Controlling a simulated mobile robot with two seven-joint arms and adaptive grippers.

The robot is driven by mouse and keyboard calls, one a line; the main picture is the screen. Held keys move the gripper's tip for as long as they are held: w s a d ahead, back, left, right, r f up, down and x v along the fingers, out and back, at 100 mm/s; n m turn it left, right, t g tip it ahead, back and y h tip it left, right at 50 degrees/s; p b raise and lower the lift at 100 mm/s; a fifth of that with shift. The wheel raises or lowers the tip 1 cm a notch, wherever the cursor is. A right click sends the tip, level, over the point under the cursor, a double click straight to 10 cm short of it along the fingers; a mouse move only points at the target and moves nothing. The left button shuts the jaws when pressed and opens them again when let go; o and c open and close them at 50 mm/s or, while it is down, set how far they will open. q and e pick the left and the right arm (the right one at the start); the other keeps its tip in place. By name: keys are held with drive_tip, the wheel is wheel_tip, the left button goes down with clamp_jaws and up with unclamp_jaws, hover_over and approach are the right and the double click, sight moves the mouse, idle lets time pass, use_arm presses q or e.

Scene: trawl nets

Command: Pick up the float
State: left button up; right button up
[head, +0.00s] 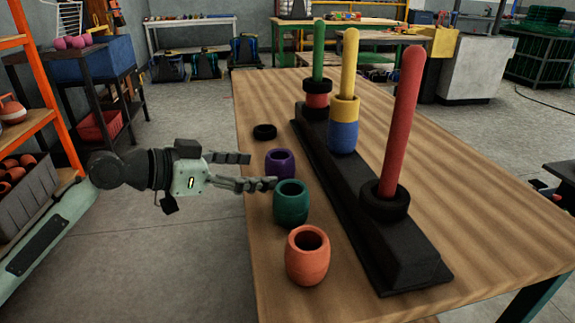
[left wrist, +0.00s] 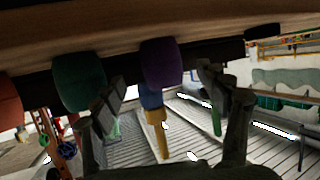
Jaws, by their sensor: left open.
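Several hollow barrel-shaped floats stand along the left edge of the wooden table: a purple float (head: 280,163), a teal float (head: 291,205) and an orange float (head: 307,258). My left gripper (head: 262,171) is open and empty, coming in from the left at the table's edge, its fingers pointing at the purple float. In the left wrist view, which is upside down, the purple float (left wrist: 160,62) shows between the two fingertips (left wrist: 163,92). The teal float (left wrist: 79,82) lies beside and partly behind one finger. My right gripper is not in view.
A black base (head: 415,262) holds green, yellow and red upright posts (head: 403,110), with rings and floats threaded on them. A flat black ring (head: 265,132) lies beyond the purple float. The table (head: 470,200) is clear on the right. An orange shelf (head: 58,115) stands at left.

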sight(267, 172)
use_arm(q)
drive_tip(key=x, duration=0.6)
drive_tip(key=shift+w+d+f, duration=0.1)
drive_tip(key=shift+w+f, duration=0.05)
drive_tip(key=shift+f, duration=0.05)
drive_tip(key=shift+w+d+f, duration=0.1)
drive_tip(key=shift+w, duration=0.05)
drive_tip(key=shift+c, duration=0.7)
drive_tip(key=c, duration=1.1)
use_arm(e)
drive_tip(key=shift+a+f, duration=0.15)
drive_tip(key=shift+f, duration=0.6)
